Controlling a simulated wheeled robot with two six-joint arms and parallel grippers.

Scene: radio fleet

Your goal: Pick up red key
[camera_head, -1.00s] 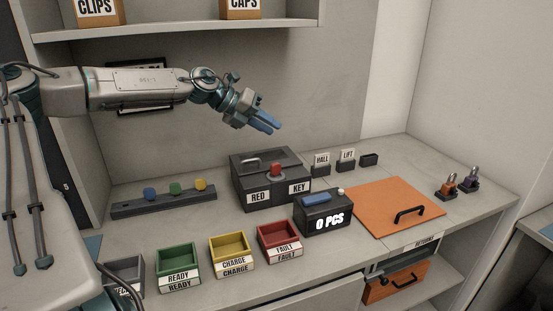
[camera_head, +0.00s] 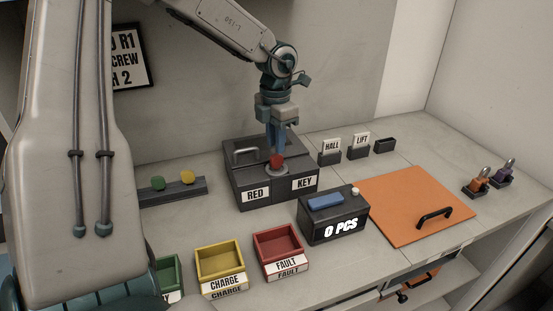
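The red key (camera_head: 277,162) stands upright on top of the dark grey box (camera_head: 243,188) labelled RED and KEY, at its front corner. My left gripper (camera_head: 277,152) points straight down directly above the red key, its blue fingertips at the key's top. One finger largely hides the other, so I cannot tell how far apart they are or whether they touch the key. My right gripper is out of view.
The box's handle (camera_head: 245,155) is left of my fingers. A dark 0 PCS box (camera_head: 333,225) stands in front right. Yellow (camera_head: 221,262) and red (camera_head: 279,244) bins line the front. An orange board (camera_head: 400,195) lies right, and HALL and LIFT holders (camera_head: 358,152) stand behind.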

